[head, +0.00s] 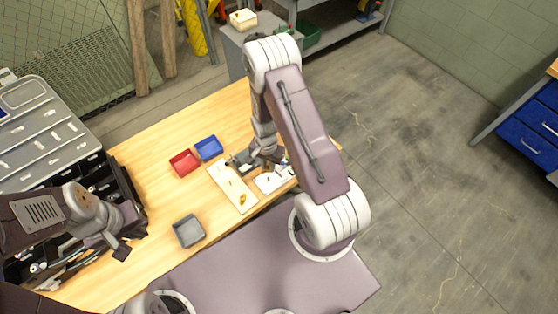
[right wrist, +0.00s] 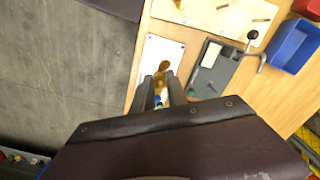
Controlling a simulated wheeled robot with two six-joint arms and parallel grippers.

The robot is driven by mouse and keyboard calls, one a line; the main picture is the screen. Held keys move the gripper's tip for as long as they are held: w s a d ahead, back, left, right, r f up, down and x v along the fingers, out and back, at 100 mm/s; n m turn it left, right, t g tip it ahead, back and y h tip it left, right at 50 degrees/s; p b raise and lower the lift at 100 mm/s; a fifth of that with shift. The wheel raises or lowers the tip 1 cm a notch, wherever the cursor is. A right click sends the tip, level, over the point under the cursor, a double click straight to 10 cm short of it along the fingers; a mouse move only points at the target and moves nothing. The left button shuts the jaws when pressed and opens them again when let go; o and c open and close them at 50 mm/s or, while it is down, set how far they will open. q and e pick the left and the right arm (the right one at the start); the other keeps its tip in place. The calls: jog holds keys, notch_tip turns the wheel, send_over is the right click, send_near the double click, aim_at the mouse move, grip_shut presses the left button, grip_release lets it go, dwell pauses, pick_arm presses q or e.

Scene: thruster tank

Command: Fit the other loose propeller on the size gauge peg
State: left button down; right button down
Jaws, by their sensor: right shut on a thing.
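My right gripper (right wrist: 160,88) is shut on a brass-coloured propeller (right wrist: 163,68), which shows between and just past its fingertips. In the right wrist view it is over a white board (right wrist: 151,49); I cannot tell whether the propeller touches it. In the head view my right gripper (head: 268,163) is partly hidden by its own arm. A cream board (head: 225,182) beside it carries a yellow propeller (head: 242,199); in the right wrist view this board (right wrist: 205,14) shows short pegs. I cannot tell which peg is the size gauge. My left gripper (head: 122,250) hangs over the bench's left part, its jaws unclear.
A grey fixture with a lever (right wrist: 213,68) stands next to the white board. A red bin (head: 184,163), a blue bin (head: 209,148) and a grey bin (head: 189,231) are on the wooden bench (head: 150,255). A dark rack (head: 122,185) stands at its left.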

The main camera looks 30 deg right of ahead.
aim_at(267, 171)
jog(key=shift+w+a, duration=0.2)
jog(key=shift+a, duration=0.15)
jog(key=shift+s+d+f+b, duration=0.1)
jog(key=shift+f+b, duration=0.65)
jog(key=shift+f, duration=0.1)
jog(key=shift+f+b, duration=0.8)
jog(key=shift+f, duration=0.45)
jog(key=shift+r, duration=0.1)
jog(key=shift+f+b, duration=0.4)
jog(key=shift+f+b, duration=0.45)
jog(key=shift+f, duration=0.05)
jog(key=shift+f, duration=0.15)
